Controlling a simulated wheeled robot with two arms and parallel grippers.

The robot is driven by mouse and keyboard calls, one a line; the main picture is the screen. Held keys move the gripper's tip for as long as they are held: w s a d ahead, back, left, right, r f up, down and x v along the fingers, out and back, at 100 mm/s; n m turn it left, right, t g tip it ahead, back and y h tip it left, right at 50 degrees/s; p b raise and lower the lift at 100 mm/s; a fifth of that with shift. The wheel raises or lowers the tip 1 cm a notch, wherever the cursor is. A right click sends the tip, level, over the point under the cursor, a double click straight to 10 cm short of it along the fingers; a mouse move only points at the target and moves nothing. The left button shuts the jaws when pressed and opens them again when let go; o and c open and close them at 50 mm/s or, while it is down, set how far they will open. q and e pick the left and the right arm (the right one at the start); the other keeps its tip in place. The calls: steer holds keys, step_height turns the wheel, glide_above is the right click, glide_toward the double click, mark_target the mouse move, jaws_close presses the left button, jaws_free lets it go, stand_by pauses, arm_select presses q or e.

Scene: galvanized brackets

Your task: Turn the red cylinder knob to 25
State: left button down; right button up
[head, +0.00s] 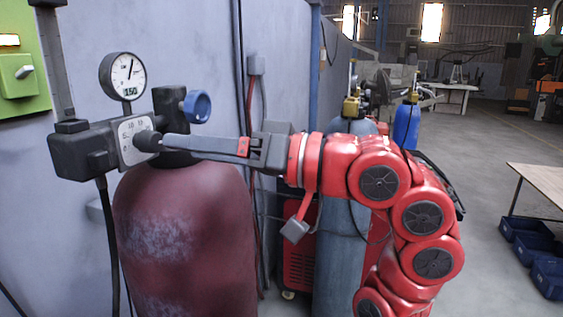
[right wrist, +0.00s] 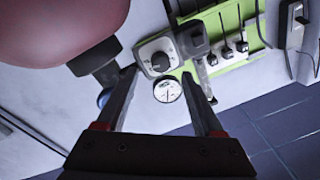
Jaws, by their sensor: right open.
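The red cylinder (head: 185,235) stands against the wall with a black regulator block (head: 82,152) at its top. The black knob (head: 148,141) sits on a white numbered dial plate (head: 128,127); its setting is too small to read. The knob also shows in the right wrist view (right wrist: 160,61), ahead between my fingers. The round gauge (head: 123,76) above has a display that seems to read 150. My right gripper (head: 167,142) is open, its fingertips close to the knob; I cannot tell whether they touch it. It also shows in the right wrist view (right wrist: 158,74). My left gripper is out of view.
A blue handwheel (head: 197,106) sits just above my right fingers on the cylinder valve. A green switch panel (head: 20,70) is at the left. A grey cylinder (head: 338,245) stands behind my right arm. A table (head: 540,180) and blue bins (head: 528,240) are at the right.

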steer(key=v, duration=1.1)
steer(key=shift+d, duration=0.3)
